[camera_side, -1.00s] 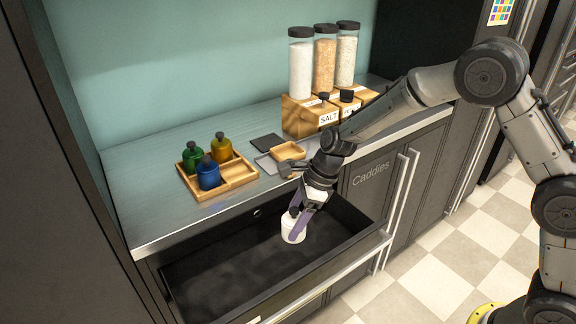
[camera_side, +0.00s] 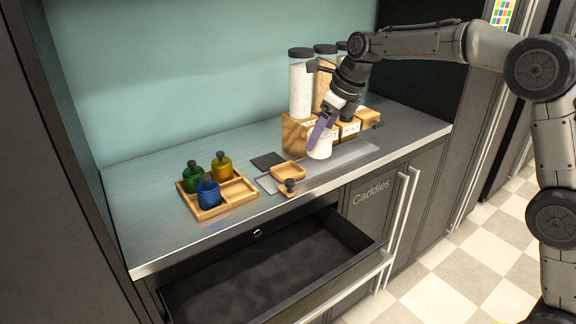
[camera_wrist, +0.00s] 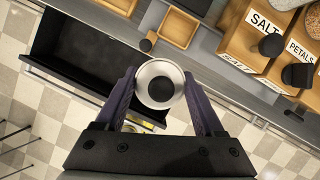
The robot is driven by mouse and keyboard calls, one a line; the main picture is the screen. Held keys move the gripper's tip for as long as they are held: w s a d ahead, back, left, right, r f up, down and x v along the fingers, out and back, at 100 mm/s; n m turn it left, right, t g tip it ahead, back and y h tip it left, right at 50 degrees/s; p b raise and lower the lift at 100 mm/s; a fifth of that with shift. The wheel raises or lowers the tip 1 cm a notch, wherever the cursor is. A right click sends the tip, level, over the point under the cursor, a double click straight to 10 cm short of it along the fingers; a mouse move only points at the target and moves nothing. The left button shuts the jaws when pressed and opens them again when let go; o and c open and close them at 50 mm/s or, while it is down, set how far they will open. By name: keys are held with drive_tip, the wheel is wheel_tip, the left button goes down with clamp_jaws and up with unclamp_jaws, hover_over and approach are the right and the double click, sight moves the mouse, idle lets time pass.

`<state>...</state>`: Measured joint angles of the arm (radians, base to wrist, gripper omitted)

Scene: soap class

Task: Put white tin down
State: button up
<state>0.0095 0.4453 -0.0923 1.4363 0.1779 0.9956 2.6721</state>
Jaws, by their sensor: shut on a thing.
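The white tin (camera_side: 320,150) is held by my gripper (camera_side: 322,134) in front of the wooden jar boxes, over the back counter. Its bottom looks above the counter; the exact gap is hard to tell. In the wrist view the white tin (camera_wrist: 141,84) appears as a round pale ring with a dark knob at its centre, between the two purple fingers of my gripper (camera_wrist: 160,76). The fingers press on both sides of it.
An open, empty black drawer (camera_side: 265,275) juts out below the counter. A small wooden dish (camera_side: 288,170) with a dark knob (camera_side: 290,185) in front of it lies near the counter edge. Labelled wooden boxes (camera_side: 297,134) and tall jars (camera_side: 301,85) stand behind. A dark slab (camera_side: 268,160) lies flat.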

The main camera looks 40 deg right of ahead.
drive_tip(key=w+f, duration=0.2)
drive_tip(key=w, duration=0.1)
drive_tip(key=w+f, duration=0.3)
drive_tip(key=w, duration=0.1)
drive_tip(key=w+f, duration=0.3)
drive_tip(key=w, duration=0.1)
drive_tip(key=shift+w+a, duration=0.1)
drive_tip(key=shift+a, duration=0.25)
drive_tip(key=shift+w+f, duration=0.3)
drive_tip(key=shift+f, duration=1.65)
drive_tip(key=shift+f, duration=0.15)
drive_tip(key=o, duration=1.6)
